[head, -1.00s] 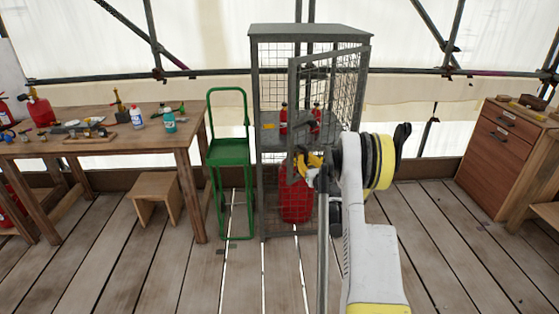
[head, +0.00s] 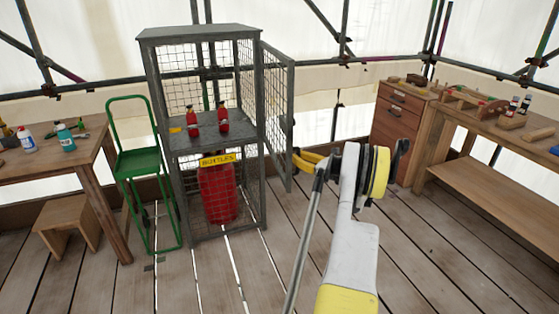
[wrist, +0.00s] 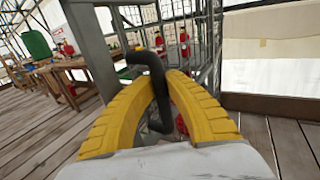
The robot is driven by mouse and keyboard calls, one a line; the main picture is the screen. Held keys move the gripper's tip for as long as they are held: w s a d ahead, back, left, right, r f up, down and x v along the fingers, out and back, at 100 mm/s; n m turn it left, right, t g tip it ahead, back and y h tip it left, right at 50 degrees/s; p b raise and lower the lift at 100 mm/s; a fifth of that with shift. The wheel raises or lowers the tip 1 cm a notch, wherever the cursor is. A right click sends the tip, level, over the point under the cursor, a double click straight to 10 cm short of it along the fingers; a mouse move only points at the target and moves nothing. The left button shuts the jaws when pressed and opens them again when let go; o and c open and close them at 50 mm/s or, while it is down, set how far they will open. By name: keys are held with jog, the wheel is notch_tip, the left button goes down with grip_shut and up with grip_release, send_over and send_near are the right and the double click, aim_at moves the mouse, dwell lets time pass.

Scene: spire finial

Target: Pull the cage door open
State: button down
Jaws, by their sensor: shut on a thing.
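My gripper (head: 298,158) is at the free edge of the door, right of the cage. In the wrist view my gripper (wrist: 160,78) has its yellow fingers closed around the dark bent door handle (wrist: 148,58). The handle is hidden in the head view.
Two small red bottles (head: 222,119) stand on the cage shelf, with a large red cylinder (head: 217,190) below. A green hand truck (head: 140,162) stands just left. Workbenches flank both sides. The plank floor in front is free.

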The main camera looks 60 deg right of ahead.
jog(key=shift+s+d+f, duration=0.15)
jog(key=shift+s+d, duration=0.9)
jog(key=shift+d, duration=0.25)
jog(key=c, duration=1.4)
grip_release()
jog(key=shift+s, duration=0.15)
jog(key=s, duration=0.4)
jog(key=s+a, duration=0.1)
jog(key=s, duration=0.6)
jog(key=shift+s+a, duration=0.3)
jog(key=shift+s, duration=0.05)
